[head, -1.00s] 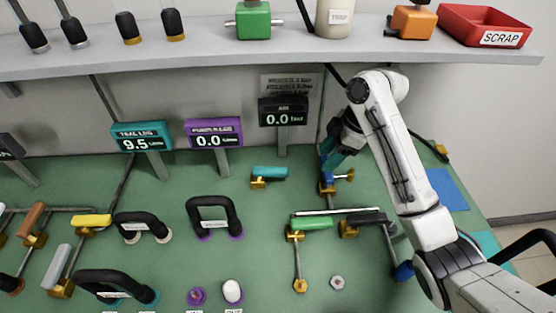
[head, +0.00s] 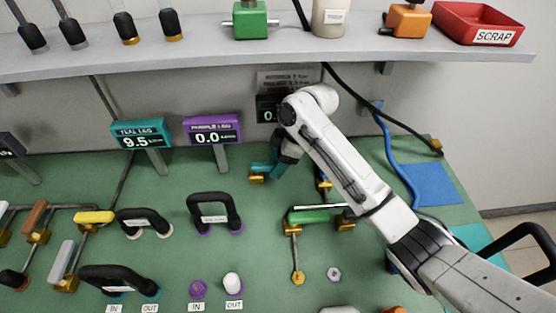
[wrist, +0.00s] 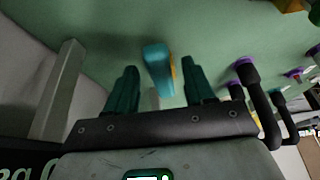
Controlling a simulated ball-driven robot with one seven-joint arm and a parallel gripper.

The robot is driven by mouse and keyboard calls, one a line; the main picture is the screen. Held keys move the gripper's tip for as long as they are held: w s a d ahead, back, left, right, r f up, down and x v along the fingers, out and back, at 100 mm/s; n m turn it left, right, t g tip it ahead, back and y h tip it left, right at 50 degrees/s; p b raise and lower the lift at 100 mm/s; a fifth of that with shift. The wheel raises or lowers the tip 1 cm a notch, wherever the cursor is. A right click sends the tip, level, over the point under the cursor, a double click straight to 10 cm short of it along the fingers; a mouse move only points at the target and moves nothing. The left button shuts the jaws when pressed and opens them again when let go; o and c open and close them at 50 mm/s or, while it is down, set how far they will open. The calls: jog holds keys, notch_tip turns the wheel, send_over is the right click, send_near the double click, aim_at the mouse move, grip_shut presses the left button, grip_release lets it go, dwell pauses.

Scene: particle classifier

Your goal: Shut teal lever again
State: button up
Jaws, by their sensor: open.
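The teal lever (head: 260,168) sits on a small brass valve body (head: 256,178) on the green bench, below the back displays. My gripper (head: 280,166) is at its right end and hides part of it in the head view. In the wrist view the lever handle (wrist: 158,68) lies between the two spread dark teal fingers of my gripper (wrist: 160,78), with gaps on both sides. I cannot tell how far the fingers reach down beside it. The teal leg display (head: 141,133) reads 9.5.
The purple leg display (head: 213,129) reads 0.0. A third display (head: 268,108) is partly hidden by my arm. A black hoop handle (head: 214,208) stands left of the gripper, a green lever (head: 308,216) right and nearer. The shelf (head: 200,58) overhangs behind.

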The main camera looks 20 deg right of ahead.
jog(key=shift+c, duration=0.2)
grip_shut()
dwell(0.3)
